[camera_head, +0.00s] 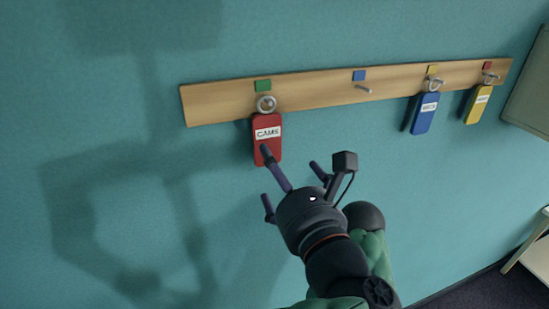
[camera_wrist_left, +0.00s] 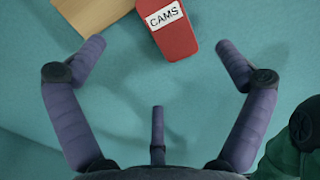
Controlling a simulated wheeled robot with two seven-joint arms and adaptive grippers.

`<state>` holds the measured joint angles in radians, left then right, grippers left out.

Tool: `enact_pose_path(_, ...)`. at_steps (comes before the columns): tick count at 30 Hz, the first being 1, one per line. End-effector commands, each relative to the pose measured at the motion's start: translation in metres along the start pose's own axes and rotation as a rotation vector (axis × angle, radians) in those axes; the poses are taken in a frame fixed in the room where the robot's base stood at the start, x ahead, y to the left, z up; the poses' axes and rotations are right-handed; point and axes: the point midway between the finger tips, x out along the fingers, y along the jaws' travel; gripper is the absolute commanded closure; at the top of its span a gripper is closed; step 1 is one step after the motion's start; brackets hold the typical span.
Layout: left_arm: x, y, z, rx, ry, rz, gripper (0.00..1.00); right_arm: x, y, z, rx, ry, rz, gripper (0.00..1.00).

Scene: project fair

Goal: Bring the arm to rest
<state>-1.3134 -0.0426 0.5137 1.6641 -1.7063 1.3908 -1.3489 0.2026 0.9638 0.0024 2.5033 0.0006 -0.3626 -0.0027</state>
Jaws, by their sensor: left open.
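My left gripper (camera_head: 283,174) is in the lower middle of the head view, in front of the wall. Its fingers are spread and empty. The red CAMS tag (camera_head: 267,145) hangs by a ring from the wooden rail, under a green square. One finger overlaps the tag's lower part in the head view. In the left wrist view the red tag (camera_wrist_left: 168,28) lies beyond the spread fingers of the left gripper (camera_wrist_left: 160,47), apparently apart from them. My right gripper is not in view.
The wooden rail (camera_head: 220,101) runs across the teal wall. A bare peg (camera_head: 363,88) sits under a blue square. A blue tag (camera_head: 424,113) and a yellow tag (camera_head: 478,104) hang further right. A pale table (camera_head: 530,250) stands at the lower right.

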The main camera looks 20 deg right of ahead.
Motion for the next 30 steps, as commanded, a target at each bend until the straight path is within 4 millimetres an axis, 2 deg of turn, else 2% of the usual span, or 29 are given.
enact_pose_path(3,-0.009,0.000,0.000,0.000,-0.001,-0.001,0.00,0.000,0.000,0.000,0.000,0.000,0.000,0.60)
enact_pose_path(7,-0.011,0.000,-0.001,0.000,0.001,0.000,0.00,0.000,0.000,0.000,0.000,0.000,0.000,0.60)
enact_pose_path(11,-0.001,-0.001,-0.024,0.000,0.043,0.004,0.00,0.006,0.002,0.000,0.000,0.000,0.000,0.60)
enact_pose_path(14,0.017,-0.001,-0.068,-0.012,0.126,0.010,0.00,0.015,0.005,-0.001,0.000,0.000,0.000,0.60)
enact_pose_path(20,0.055,0.008,-0.194,-0.088,0.379,0.055,0.00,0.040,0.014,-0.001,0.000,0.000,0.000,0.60)
enact_pose_path(21,0.060,0.011,-0.220,-0.109,0.432,0.069,0.00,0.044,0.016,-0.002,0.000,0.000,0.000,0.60)
enact_pose_path(25,0.072,0.025,-0.303,-0.200,0.604,0.133,0.00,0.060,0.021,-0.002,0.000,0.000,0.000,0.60)
enact_pose_path(30,0.074,0.049,-0.413,-0.357,0.827,0.258,0.00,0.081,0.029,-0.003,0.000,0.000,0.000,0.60)
